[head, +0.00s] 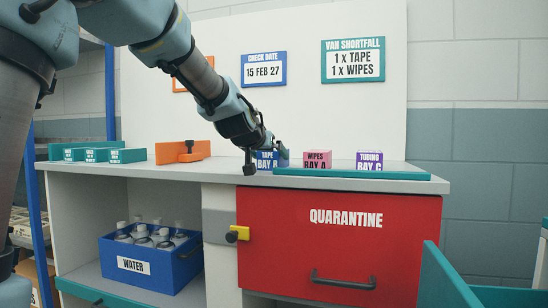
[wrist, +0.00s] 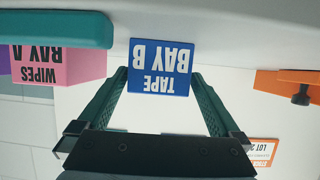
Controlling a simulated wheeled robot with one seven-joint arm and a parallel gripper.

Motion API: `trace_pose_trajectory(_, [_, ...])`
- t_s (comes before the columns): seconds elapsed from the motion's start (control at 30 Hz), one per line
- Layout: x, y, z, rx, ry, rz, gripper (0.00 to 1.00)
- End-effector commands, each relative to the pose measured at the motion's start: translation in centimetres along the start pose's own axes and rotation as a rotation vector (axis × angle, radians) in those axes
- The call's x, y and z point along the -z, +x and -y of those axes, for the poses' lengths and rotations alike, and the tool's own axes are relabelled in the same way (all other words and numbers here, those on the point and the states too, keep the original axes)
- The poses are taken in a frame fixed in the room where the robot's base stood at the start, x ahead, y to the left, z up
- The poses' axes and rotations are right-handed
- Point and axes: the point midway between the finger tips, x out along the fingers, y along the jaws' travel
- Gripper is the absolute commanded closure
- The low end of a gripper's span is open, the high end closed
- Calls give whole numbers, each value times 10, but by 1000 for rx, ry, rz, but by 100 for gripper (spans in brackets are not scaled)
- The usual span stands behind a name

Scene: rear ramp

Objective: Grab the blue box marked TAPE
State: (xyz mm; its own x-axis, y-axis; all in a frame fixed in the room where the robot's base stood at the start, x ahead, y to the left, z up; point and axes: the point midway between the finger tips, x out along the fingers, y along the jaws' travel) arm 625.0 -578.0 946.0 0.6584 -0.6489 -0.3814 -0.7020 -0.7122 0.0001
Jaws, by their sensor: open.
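The blue box marked TAPE BAY B (head: 267,163) stands on the counter in the head view, partly hidden by my gripper (head: 266,157). In the wrist view, which is upside down, the blue box (wrist: 161,67) shows its full label between the two teal fingers of my gripper (wrist: 159,76).
A pink WIPES box (head: 317,159) and a purple TUBING box (head: 369,160) stand to the right, behind a teal front strip (head: 350,174). An orange block (head: 183,151) and several teal boxes (head: 97,154) are left. Below are a red QUARANTINE drawer (head: 339,250) and a blue WATER bin (head: 187,264).

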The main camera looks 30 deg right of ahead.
Motion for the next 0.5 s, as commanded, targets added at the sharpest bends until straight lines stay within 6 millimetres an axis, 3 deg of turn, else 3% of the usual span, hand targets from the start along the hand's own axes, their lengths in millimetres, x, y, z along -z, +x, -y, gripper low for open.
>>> trace_pose_trajectory(0.3, [-2,42,-2,-1,0,2,0])
trace_pose_trajectory(0.5, [-2,53,-2,0,1,1,0])
